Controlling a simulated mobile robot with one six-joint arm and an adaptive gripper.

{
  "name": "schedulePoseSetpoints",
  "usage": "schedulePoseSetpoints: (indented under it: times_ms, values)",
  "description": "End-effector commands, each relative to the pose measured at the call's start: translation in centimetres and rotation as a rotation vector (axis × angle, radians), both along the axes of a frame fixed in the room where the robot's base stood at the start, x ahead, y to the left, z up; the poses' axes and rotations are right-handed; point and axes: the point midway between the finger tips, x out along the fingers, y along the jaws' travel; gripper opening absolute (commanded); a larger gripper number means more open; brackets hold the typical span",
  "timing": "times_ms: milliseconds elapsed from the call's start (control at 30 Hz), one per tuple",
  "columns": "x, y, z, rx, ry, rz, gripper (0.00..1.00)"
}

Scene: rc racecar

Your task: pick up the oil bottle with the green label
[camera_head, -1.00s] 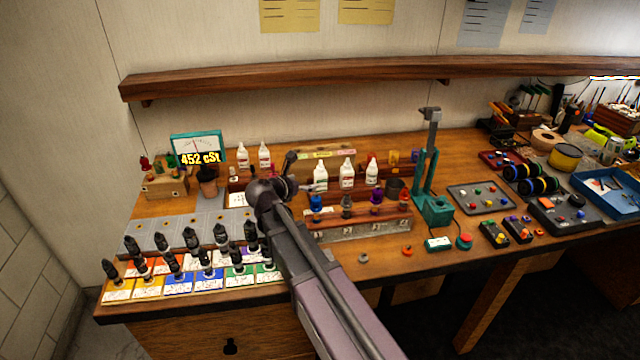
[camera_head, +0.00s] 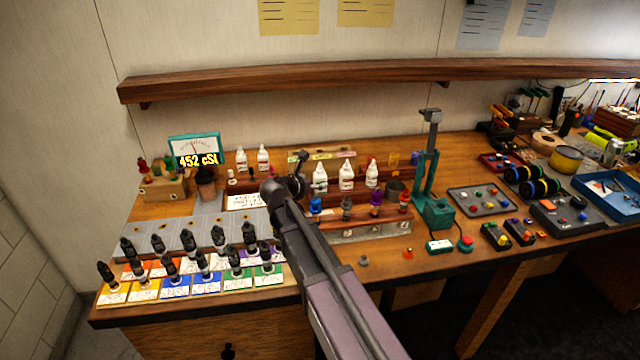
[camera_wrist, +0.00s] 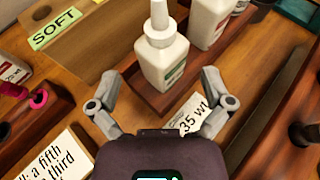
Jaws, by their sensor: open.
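A white oil bottle with a white nozzle (camera_wrist: 163,55) stands upright in a wooden rack in the wrist view; the part of its label that shows looks green. It appears to be the leftmost of the three rack bottles (camera_head: 320,178) in the head view, where its label is too small to read. My gripper (camera_wrist: 160,103) is open and empty, its two fingers apart on the near side of the bottle, one to each side. In the head view my gripper (camera_head: 299,186) is just left of that bottle, partly hidden by my own arm.
A second white bottle with a reddish label (camera_wrist: 210,20) stands close behind to the right. A "35 wt" tag (camera_wrist: 194,115) lies in front of the rack. A "SOFT" tag (camera_wrist: 55,29) lies at the left. Shock stands with coloured caps (camera_head: 346,205) stand in front of the bottles.

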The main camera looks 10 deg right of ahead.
Motion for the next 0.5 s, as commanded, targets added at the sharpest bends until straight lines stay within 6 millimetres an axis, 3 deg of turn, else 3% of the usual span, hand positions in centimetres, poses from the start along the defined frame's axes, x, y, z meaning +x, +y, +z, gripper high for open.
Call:
schedulePoseSetpoints:
  times_ms: [200, 500]
  values:
    - [1.7, -1.8, -1.0, 0.001, -0.001, 0.000, 1.00]
    - [2.2, -2.5, -1.2, 0.001, -0.001, 0.002, 1.00]
